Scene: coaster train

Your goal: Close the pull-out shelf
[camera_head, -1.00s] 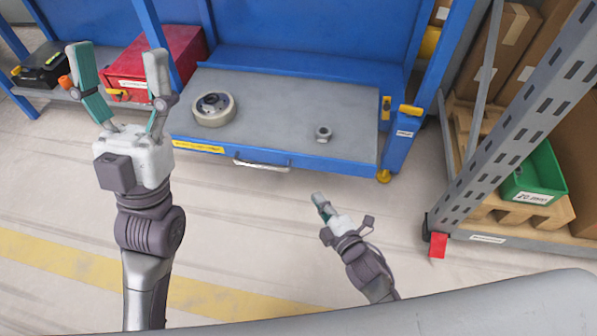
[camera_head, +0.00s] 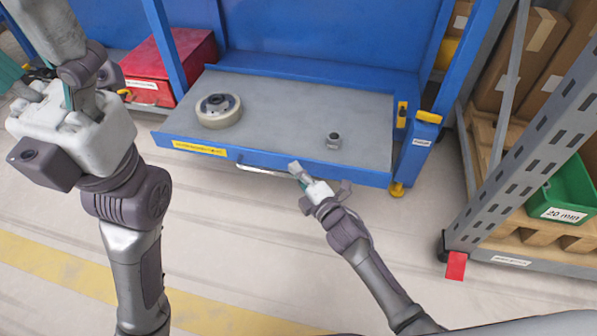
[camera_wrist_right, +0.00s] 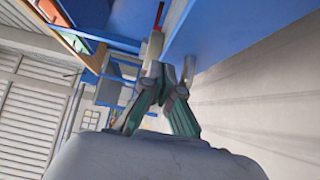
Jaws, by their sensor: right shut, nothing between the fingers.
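The pull-out shelf (camera_head: 285,108) is a grey tray with a blue front, sticking out from the blue rack. Its pale bar handle (camera_head: 262,170) is on the front face. My right gripper (camera_head: 297,172) is shut and empty at the front face, by the right end of the handle; I cannot tell whether it touches. In the right wrist view its fingers (camera_wrist_right: 163,78) meet close beside a blue surface.
A round wheel (camera_head: 218,111) and a metal nut (camera_head: 333,141) stand on the shelf. A red box (camera_head: 168,67) is to its left. A grey rack (camera_head: 520,140) with a green bin (camera_head: 568,195) stands at right. The floor in front is clear.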

